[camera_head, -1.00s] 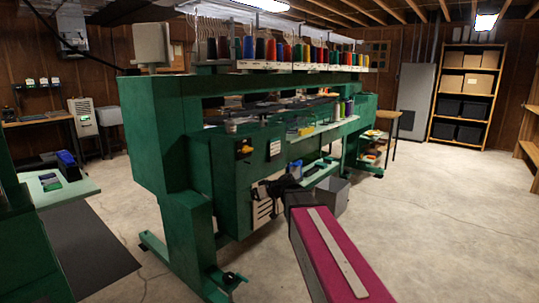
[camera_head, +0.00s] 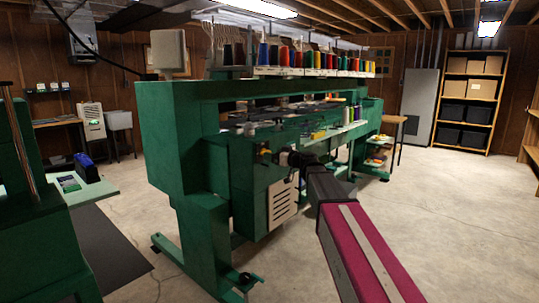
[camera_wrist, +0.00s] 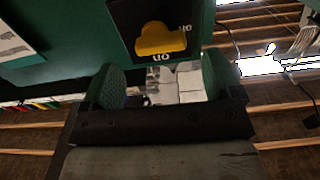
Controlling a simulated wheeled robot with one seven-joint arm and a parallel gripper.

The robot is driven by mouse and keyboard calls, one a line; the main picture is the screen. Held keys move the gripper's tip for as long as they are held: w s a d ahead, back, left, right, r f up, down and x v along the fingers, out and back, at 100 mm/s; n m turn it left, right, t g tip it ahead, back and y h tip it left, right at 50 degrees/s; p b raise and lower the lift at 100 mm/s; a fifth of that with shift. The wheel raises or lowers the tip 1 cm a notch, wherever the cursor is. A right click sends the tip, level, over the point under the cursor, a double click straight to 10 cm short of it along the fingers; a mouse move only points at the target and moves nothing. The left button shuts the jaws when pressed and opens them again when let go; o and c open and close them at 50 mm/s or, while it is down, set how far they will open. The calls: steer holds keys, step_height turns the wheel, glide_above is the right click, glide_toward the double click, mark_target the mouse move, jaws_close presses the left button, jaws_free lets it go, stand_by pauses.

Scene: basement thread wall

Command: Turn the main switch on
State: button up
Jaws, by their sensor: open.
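The main switch shows in the wrist view as a yellow knob (camera_wrist: 160,39) on a black plate (camera_wrist: 125,18), fixed to a green panel. White lettering sits beside the knob and below it in the picture; I cannot read it surely. In the head view the switch (camera_head: 264,155) is a small yellow and dark spot on the green machine (camera_head: 235,180), close beside my gripper and partly hidden. My gripper (camera_wrist: 163,80) is open, with its two fingers apart and nothing between them. The knob appears just beyond the fingertips, roughly centred between them; I see no contact.
The embroidery machine carries a row of coloured thread cones (camera_head: 300,57) on top. A white louvred vent (camera_head: 283,203) is below the switch. A second green machine (camera_head: 40,220) and a small table (camera_head: 95,190) stand at left. The concrete floor (camera_head: 440,225) at right is clear.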

steer(key=x, duration=0.3)
steer(key=shift+a, duration=0.1)
steer(key=c, duration=0.9)
